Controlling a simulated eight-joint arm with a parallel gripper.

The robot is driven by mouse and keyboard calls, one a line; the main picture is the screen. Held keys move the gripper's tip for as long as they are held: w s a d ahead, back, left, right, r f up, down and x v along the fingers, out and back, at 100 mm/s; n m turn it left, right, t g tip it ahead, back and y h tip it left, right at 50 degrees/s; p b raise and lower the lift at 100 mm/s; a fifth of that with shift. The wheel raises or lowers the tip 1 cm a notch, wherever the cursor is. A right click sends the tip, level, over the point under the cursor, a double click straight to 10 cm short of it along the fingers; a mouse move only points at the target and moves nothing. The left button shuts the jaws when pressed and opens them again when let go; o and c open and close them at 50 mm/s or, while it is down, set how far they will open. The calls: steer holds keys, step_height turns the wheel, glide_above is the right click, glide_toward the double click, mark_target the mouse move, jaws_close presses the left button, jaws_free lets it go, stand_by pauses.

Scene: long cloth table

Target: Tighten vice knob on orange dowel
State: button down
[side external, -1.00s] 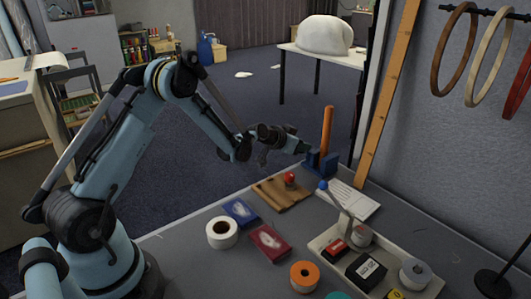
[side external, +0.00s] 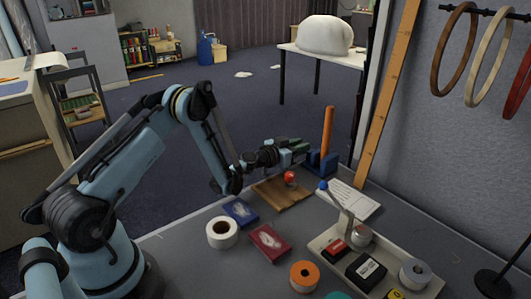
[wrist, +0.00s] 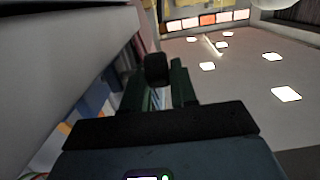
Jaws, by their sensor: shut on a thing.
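The orange dowel (side external: 327,132) stands upright in the blue vice (side external: 325,163) at the far end of the table. My gripper (side external: 304,147) reaches the vice from its left side, with its green fingers lying level. In the wrist view a dark block, which looks like the vice knob (wrist: 157,68), sits between the tips of the two green fingers. The gripper is shut on it. In the side view the fingers hide the knob. The wrist view is tilted and dim, and the dowel is not clear there.
A brown board (side external: 283,192) with a red-topped knob (side external: 290,178) lies just below my gripper. A white sheet (side external: 350,200) lies to the right of it. A tray (side external: 322,245) with several items, a tape roll (side external: 222,232) and two boxes lie nearer.

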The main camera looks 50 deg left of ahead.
stand_by(0.4)
steer(key=c, duration=1.3)
jaws_free()
steer(key=shift+o, duration=0.2)
steer(key=shift+s, duration=0.25)
step_height(320, 180, up, 7)
steer(key=s, duration=0.2)
steer(key=shift+s+r, duration=0.2)
steer(key=shift+s, duration=0.05)
